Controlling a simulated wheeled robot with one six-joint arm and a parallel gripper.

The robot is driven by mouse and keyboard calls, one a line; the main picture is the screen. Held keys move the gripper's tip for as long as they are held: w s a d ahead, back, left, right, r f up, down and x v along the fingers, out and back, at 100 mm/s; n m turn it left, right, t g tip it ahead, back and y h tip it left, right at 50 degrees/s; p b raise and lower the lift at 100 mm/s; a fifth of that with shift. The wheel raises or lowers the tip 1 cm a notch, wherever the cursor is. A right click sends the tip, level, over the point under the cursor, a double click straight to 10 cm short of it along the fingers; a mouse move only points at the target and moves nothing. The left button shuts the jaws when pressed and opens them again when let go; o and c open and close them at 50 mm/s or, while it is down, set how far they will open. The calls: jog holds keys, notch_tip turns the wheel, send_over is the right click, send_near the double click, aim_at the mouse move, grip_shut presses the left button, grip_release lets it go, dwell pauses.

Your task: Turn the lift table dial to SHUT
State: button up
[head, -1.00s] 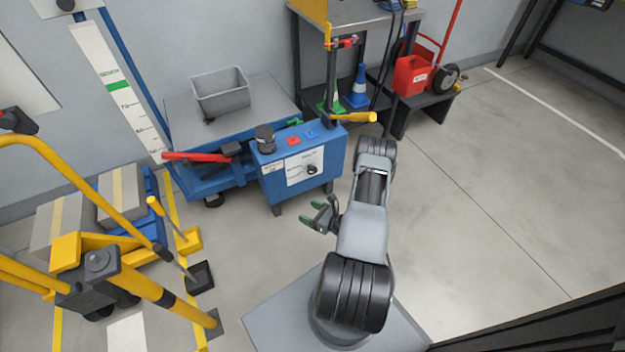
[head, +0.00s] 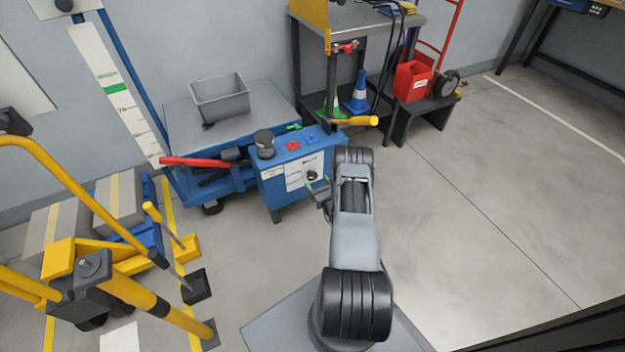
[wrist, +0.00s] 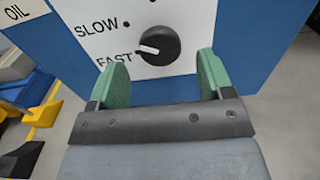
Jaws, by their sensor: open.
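The lift table dial (wrist: 158,45) is a round black knob with a white pointer mark, on a white panel (wrist: 205,15) of the blue control box (head: 280,195). The pointer is turned to the left, toward the word FAST; SLOW is printed above that. No SHUT label shows in the wrist view. In the head view the dial (head: 312,176) is small and close to my fingers. My gripper (wrist: 162,70) is open, its green fingers spread either side of and just below the dial, not closed on it. The gripper also shows in the head view (head: 319,187).
The box top carries a black knob (head: 264,140), a red button (head: 293,145) and a blue one. A red lever (head: 197,162) sticks out left, and a yellow handle (head: 355,121) stands above right. A yellow-framed truck (head: 130,290) is at left. Floor at right is clear.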

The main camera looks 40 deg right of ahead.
aim_at(313, 178)
jog(key=shift+w+d+b, duration=0.15)
jog(key=shift+w+b, duration=0.1)
jog(key=shift+w, duration=0.85)
jog(key=shift+w+d+b, duration=0.15)
jog(key=shift+w+b, duration=0.05)
jog(key=shift+w, duration=0.9)
jog(key=c, duration=0.9)
